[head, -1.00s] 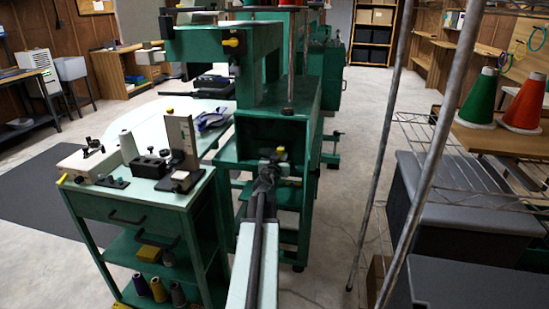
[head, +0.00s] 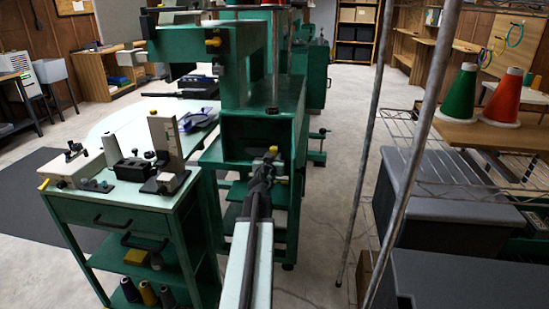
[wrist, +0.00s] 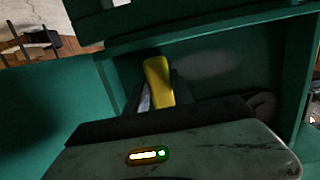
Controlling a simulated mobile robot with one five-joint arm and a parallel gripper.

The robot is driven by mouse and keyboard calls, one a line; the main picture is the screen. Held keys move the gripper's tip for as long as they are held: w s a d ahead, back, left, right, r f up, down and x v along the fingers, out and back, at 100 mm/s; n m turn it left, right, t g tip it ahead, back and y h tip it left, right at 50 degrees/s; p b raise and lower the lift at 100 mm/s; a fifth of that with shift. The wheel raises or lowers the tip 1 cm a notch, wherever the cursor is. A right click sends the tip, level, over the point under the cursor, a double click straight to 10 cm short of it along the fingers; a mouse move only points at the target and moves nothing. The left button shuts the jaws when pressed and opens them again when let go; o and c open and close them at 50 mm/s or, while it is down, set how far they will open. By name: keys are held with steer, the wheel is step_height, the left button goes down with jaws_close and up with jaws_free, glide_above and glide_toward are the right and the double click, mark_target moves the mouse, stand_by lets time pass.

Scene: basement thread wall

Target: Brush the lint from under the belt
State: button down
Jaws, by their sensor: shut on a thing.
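My gripper (head: 264,168) is at the end of my outstretched arm, in front of the open compartment of a green machine (head: 260,127) in the head view. In the wrist view, a yellow piece (wrist: 158,82), seemingly the handle of the held tool, stands up between the dark fingers. A pale strip shows beside it. The green compartment walls (wrist: 215,75) surround it in that view. My gripper is shut on this yellow-handled thing; whether it is a brush and whether it touches the machine, I cannot tell. I cannot make out a belt or lint.
A green cart (head: 110,207) with instruments on top and cones below stands close on the left. A wire rack (head: 425,150) with metal posts and dark grey bins (head: 440,195) stands on the right. Open floor (head: 335,120) lies between machine and rack.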

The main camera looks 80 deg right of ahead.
mark_target(244, 150)
steer(key=shift+w+a, duration=0.15)
steer(key=shift+w, duration=3)
steer(key=shift+w, duration=0.1)
steer(key=shift+w+a, duration=0.1)
steer(key=shift+w, duration=3.3)
steer(key=a, duration=0.6)
steer(key=shift+s, duration=0.25)
steer(key=shift+a, duration=0.1)
steer(key=a, duration=0.3)
steer(key=shift+s, duration=0.1)
